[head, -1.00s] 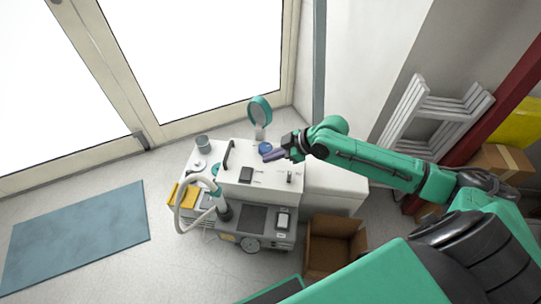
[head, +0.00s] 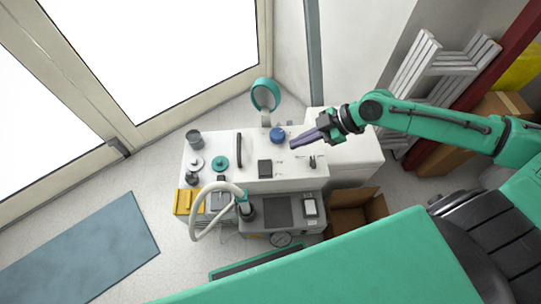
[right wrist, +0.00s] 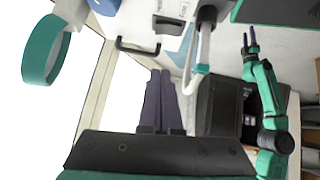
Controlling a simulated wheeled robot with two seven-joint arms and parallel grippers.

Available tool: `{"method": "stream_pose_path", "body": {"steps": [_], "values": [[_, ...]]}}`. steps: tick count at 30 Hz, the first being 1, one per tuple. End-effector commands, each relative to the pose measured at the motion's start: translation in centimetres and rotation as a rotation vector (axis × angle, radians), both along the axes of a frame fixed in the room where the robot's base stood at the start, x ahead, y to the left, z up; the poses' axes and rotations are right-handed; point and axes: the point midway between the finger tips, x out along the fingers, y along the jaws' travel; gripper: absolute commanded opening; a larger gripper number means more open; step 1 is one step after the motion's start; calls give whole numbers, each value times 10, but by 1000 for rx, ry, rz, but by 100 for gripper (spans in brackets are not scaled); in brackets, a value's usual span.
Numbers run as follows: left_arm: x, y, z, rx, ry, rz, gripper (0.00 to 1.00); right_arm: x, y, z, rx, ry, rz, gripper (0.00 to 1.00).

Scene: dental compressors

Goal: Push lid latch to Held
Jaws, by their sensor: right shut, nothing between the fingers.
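The white compressor cabinet (head: 300,180) stands mid-view in the head view. Its top carries a black bar handle (head: 238,150), a black block (head: 265,168) and a small dark upright lever (head: 312,161) near the right end. The lever could be the lid latch; its setting is too small to read. My right gripper (head: 294,143) is shut and empty, its purple-grey fingers over the back of the top, right of a blue cap (head: 277,134). It also fills the lower right wrist view (right wrist: 161,72).
A teal-rimmed round mirror or lamp (head: 265,94) stands behind the cabinet. A pale curved hose (head: 205,200) and a grey unit (head: 285,228) are in front. An open cardboard box (head: 355,210) sits front right. A white folded rack (head: 435,85) leans at the wall.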

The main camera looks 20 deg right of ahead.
Motion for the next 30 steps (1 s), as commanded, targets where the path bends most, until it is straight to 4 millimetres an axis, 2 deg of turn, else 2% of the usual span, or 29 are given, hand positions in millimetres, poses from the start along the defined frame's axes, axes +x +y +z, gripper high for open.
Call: {"method": "stream_pose_path", "body": {"steps": [3, 6, 8, 12, 21, 24, 30], "values": [[-3, -4, -3, -4, 8, 0, 50, 1, 1, -3, 2, -1, 0, 0], [25, -1, -3, 1, -22, 5, 50, 2, 6, -9, 4, -1, -1, 0], [36, -3, -4, 0, -24, 10, 50, 4, 10, -15, 6, -2, -1, 0], [64, -9, -3, -3, -28, 23, 50, 11, 27, -32, 9, -3, -1, 0], [100, -17, 13, -8, -31, 41, 50, 28, 71, -75, 5, -2, 0, 0], [109, -19, 18, -10, -32, 46, 50, 29, 67, -95, 0, 2, -2, 0], [116, -20, 24, -11, -32, 49, 50, 31, 66, -110, -1, 0, -2, 0]]}}
